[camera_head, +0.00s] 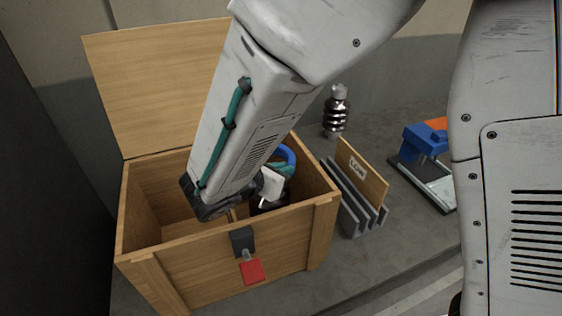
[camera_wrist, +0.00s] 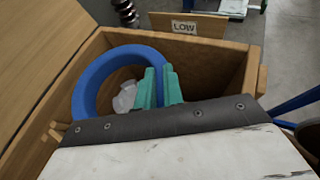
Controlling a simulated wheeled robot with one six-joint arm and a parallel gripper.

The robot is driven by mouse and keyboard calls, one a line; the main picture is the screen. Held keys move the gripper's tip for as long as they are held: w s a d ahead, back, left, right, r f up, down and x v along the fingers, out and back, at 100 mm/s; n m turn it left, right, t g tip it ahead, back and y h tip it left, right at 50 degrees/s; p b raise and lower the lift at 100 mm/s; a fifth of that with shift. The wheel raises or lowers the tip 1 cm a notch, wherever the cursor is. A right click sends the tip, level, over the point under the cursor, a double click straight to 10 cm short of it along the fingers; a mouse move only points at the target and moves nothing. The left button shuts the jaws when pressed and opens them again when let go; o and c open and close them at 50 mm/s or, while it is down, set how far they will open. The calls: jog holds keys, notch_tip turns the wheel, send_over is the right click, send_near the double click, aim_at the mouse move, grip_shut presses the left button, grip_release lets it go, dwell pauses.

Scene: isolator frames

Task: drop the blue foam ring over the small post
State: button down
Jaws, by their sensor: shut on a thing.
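The blue foam ring (camera_wrist: 92,72) is held in the teal fingers of my gripper (camera_wrist: 158,88), which are closed on its right side in the wrist view. The ring is tilted and appears inside or just above the open wooden chest (camera_head: 215,253). In the head view, the ring (camera_head: 289,153) shows partly behind my gripper (camera_head: 276,169). A pale, translucent lump (camera_wrist: 125,97) shows through the ring's opening; I cannot tell what it is. I cannot make out the small post in either view. My arm hides much of the chest's inside.
The chest's lid (camera_head: 150,80) stands open at the back left. To the chest's right are a grey rack with a LOW board (camera_head: 362,172), a dark ribbed insulator-like part (camera_head: 336,110) and a blue-and-orange device (camera_head: 428,140). A red tag (camera_head: 252,271) hangs in front.

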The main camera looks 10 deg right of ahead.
jog(key=shift+f, duration=0.3)
jog(key=c, duration=1.5)
grip_release()
jog(key=shift+o, duration=0.2)
jog(key=v, duration=0.7)
jog(key=shift+s+a+r, duration=0.15)
jog(key=shift+s+a, duration=0.1)
